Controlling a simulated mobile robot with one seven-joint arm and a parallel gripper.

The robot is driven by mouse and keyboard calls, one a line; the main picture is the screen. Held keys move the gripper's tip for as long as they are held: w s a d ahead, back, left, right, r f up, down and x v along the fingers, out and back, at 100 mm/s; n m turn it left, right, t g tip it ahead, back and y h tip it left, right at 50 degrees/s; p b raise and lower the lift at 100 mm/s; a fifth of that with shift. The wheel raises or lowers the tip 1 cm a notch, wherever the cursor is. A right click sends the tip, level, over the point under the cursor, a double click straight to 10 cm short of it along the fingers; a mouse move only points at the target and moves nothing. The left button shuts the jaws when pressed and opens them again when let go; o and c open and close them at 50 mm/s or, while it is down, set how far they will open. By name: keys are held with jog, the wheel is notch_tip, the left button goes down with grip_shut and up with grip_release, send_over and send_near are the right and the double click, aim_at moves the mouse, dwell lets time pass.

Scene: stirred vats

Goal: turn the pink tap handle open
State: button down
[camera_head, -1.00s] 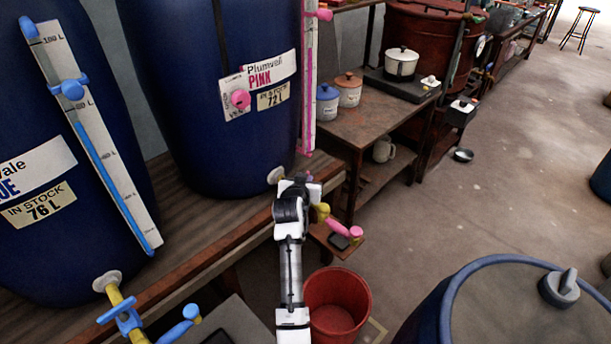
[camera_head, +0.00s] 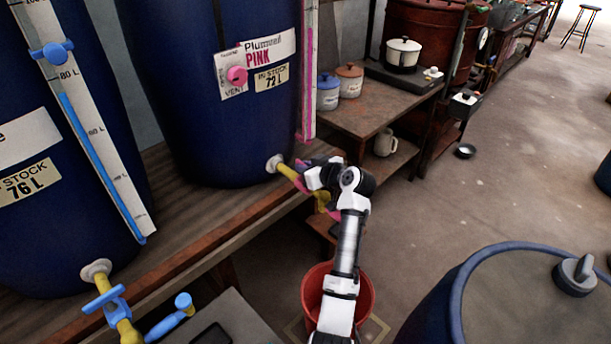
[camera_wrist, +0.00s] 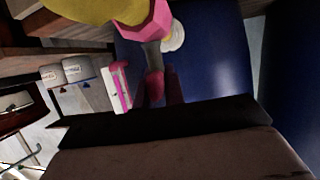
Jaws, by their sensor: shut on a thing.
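The pink tap's yellow body (camera_head: 287,172) comes out of a pale flange low on the blue Plumvell PINK vat (camera_head: 225,120). Its pink handle (camera_head: 302,164) is mostly hidden behind my gripper (camera_head: 306,176) in the head view. In the wrist view, the handle (camera_wrist: 154,84) shows between the dark fingers of my gripper (camera_wrist: 158,92). My gripper is shut on the handle. A pink collar (camera_wrist: 146,26) and yellow tap part lie just above it there. How far the handle is turned is hard to tell.
A red bucket (camera_head: 312,288) stands below the tap, partly behind my arm. A blue tap (camera_head: 104,299) is on the left vat. A lidded blue drum (camera_head: 455,300) stands at lower right. A side table (camera_head: 372,112) with jars is behind.

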jog(key=shift+f+n+g+y+b, duration=0.2)
jog(key=shift+n+g+y+b, duration=0.3)
jog(key=shift+n+g+b, duration=0.1)
jog(key=shift+r, duration=0.1)
jog(key=c, duration=1.5)
grip_release()
jog(key=shift+d, duration=0.15)
jog(key=b+v, duration=0.2)
jog(key=v, duration=1.1)
jog(key=shift+s+d+r, duration=0.15)
jog(key=shift+d+r, duration=0.05)
jog(key=shift+d, duration=0.05)
